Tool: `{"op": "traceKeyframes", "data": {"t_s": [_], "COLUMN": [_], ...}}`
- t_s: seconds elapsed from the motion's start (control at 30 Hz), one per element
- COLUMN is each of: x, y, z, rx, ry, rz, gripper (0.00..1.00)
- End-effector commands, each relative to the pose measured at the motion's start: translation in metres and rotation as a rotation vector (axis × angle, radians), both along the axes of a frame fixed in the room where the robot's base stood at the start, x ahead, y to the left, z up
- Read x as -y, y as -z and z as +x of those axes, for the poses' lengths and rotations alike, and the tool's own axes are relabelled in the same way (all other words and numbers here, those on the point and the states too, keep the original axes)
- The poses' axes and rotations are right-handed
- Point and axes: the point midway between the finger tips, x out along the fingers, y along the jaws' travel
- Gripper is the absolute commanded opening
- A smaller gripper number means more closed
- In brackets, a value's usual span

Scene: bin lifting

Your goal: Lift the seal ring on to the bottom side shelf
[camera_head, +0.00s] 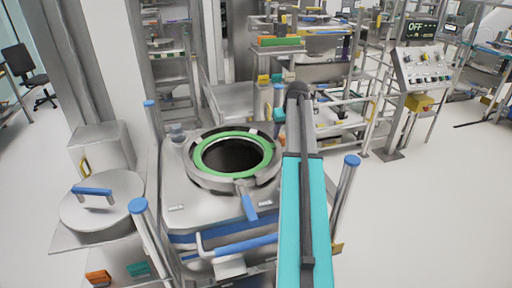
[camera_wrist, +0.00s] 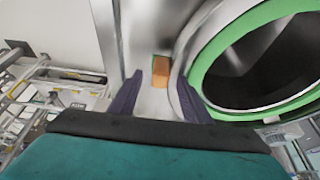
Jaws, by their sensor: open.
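The green seal ring (camera_head: 235,176) lies around the round dark opening of the metal vessel in the head view. It also shows at the upper right of the wrist view (camera_wrist: 214,62), partly cut off by the frame. My gripper (camera_wrist: 160,92) is open, its two dark fingers apart with a small orange block (camera_wrist: 161,69) visible beyond them. The right finger appears close beside the vessel's metal rim in the picture; I cannot tell whether they touch. I cannot make out my gripper in the head view. I cannot tell which surface is the bottom side shelf.
A round lid (camera_head: 82,210) with a blue handle rests on a shelf at left. A blue-tipped clamp lever (camera_head: 249,205) sticks out below the ring. Blue-capped posts (camera_head: 349,170) flank the vessel. A control panel (camera_head: 419,67) stands at right. Floor at far right is clear.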

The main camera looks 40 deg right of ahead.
Motion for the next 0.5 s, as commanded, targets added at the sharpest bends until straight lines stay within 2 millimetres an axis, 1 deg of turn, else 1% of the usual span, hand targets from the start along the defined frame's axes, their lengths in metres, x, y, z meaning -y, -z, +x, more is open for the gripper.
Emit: {"op": "traceKeyframes", "data": {"t_s": [0.1, 0.3, 0.5], "x": [0.001, 0.003, 0.004], "y": [0.009, 0.021, 0.023], "z": [0.004, 0.008, 0.008], "rx": [-0.002, -0.001, 0.0], "ry": [0.0, 0.0, 0.0], "rz": [0.002, 0.0, 0.0], "gripper": [0.44, 0.44, 0.44]}}
